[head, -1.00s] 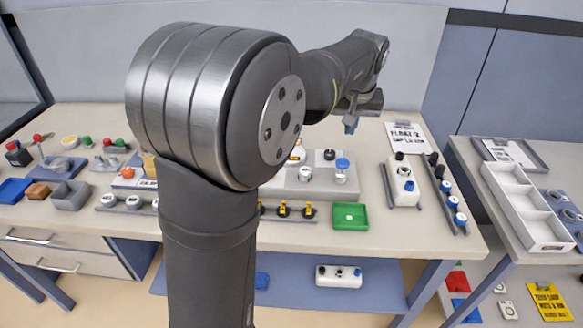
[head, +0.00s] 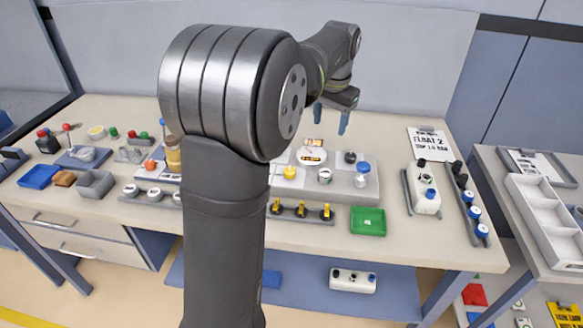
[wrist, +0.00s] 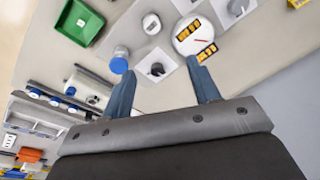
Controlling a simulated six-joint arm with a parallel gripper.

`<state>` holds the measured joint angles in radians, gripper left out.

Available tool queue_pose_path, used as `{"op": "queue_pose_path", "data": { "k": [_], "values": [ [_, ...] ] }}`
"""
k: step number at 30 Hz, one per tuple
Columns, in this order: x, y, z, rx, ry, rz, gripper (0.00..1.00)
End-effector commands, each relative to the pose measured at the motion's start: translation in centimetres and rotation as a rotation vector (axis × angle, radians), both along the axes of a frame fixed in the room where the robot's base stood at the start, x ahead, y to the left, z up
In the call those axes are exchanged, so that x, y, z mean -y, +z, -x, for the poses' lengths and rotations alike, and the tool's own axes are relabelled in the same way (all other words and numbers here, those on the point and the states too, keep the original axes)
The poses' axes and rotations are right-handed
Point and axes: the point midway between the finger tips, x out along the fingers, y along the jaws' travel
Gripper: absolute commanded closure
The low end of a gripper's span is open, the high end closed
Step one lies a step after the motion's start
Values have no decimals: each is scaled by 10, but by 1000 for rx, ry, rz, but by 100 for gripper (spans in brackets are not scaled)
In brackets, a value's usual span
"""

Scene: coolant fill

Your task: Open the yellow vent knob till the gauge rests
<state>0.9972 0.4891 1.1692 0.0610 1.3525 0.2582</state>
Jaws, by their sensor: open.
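The yellow vent knob (head: 290,172) stands on the grey block (head: 345,187) in the head view, close to my arm link. The round white gauge (head: 311,156) is behind it. In the wrist view the gauge (wrist: 193,35) shows a thin red needle and yellow-and-black labels; its reading is too small to tell. My gripper (head: 331,117) is open and empty above the back of the block, apart from the knob. Its two blue fingers (wrist: 160,66) are spread in the wrist view.
A white cap (head: 324,175), a black knob (head: 350,157) and a blue cap (head: 363,167) share the block. Several yellow-topped parts stand in a rack (head: 300,215) in front. A green tray (head: 368,221) is to the right. Bare table lies behind the block.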

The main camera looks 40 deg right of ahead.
Motion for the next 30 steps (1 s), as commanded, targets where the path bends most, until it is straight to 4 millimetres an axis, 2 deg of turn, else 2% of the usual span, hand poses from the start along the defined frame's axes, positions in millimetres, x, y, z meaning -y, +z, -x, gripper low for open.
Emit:
{"op": "queue_pose_path", "data": {
  "k": [1, 3, 9, 17, 23, 30],
  "values": [
    [-10, -1, -16, -11, -56, -22, 44],
    [-24, -1, -33, -29, -152, -50, 44],
    [-55, -1, -67, -78, -379, -95, 44],
    [-68, -5, -79, -102, -483, -106, 44],
    [-68, -33, -79, -105, -483, -108, 44],
    [-68, -86, -78, -105, -482, -109, 44]
  ]
}}
